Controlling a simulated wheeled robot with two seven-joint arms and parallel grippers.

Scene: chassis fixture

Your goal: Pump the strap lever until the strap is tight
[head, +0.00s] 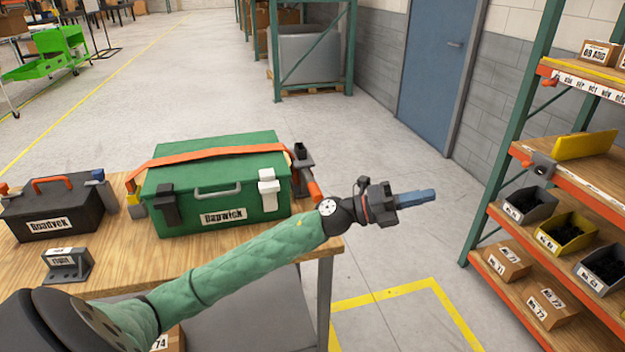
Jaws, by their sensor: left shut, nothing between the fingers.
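A green toolbox (218,207) labelled Dapwick stands on the wooden bench. An orange strap (210,156) runs across its lid, from the left side to a dark ratchet (303,160) at its right end. An orange-red lever handle (314,190) slants down to the right there, its lower part close to or behind my left wrist. My left gripper (428,197) is shut with nothing held. It is right of the lever, past the bench's right edge, with blue fingers pointing right. I cannot tell whether my wrist touches the lever. My right gripper is out of view.
A black toolbox (52,208) and a grey bracket block (67,265) stand on the left of the bench (115,250). A shelf rack with bins (567,235) stands at the right. The floor between bench and rack is clear.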

